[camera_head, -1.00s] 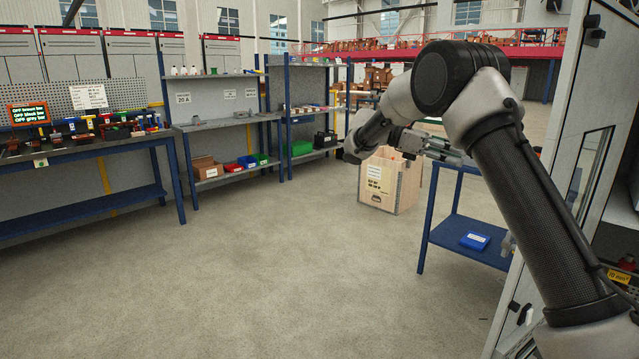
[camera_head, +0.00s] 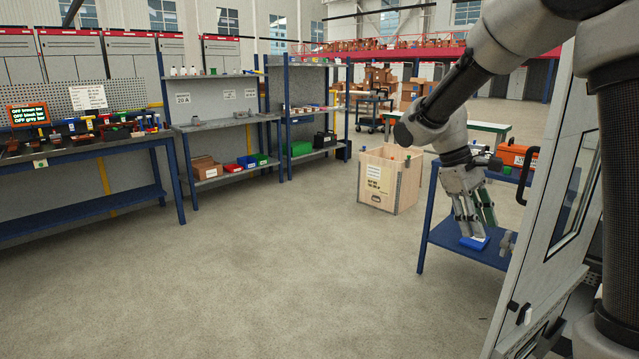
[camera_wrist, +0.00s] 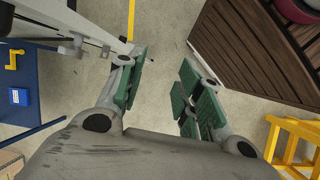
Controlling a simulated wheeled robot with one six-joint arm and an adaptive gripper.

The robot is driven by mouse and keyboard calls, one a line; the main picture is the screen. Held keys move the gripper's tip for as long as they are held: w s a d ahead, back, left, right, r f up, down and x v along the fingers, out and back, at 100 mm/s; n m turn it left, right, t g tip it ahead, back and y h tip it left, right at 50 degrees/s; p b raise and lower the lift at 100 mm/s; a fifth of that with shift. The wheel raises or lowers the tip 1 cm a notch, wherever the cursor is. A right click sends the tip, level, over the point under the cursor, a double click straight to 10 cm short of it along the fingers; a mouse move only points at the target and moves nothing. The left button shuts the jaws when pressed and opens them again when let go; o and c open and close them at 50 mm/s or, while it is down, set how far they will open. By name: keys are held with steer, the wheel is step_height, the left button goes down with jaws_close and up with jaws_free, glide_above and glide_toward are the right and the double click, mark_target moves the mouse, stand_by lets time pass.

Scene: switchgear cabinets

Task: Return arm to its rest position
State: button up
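My gripper (camera_head: 476,216) hangs from my arm at the right of the head view, pointing down, in front of the blue table. In the wrist view my gripper (camera_wrist: 158,98) has its two green-padded fingers spread apart. Only bare floor shows between them, and nothing is held. My arm reaches in from the upper right of the head view.
A blue table (camera_head: 437,232) with a blue box (camera_head: 474,242) stands beyond my gripper. A cabinet door (camera_head: 570,170) is close on the right. A wooden crate (camera_head: 375,182) stands left of the table. The middle floor is clear.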

steer(key=s+d+r+m+t+y, duration=0.1)
steer(key=s+r+m+t+y, duration=0.1)
steer(key=s, duration=0.8)
steer(key=s+d+r+m+t+y, duration=0.1)
steer(key=s+r+m+t, duration=0.3)
steer(key=s, duration=0.6)
steer(key=shift+r+t+y, duration=0.2)
steer(key=shift+t+y, duration=0.3)
steer(key=shift+y, duration=0.2)
steer(key=shift+s, duration=0.1)
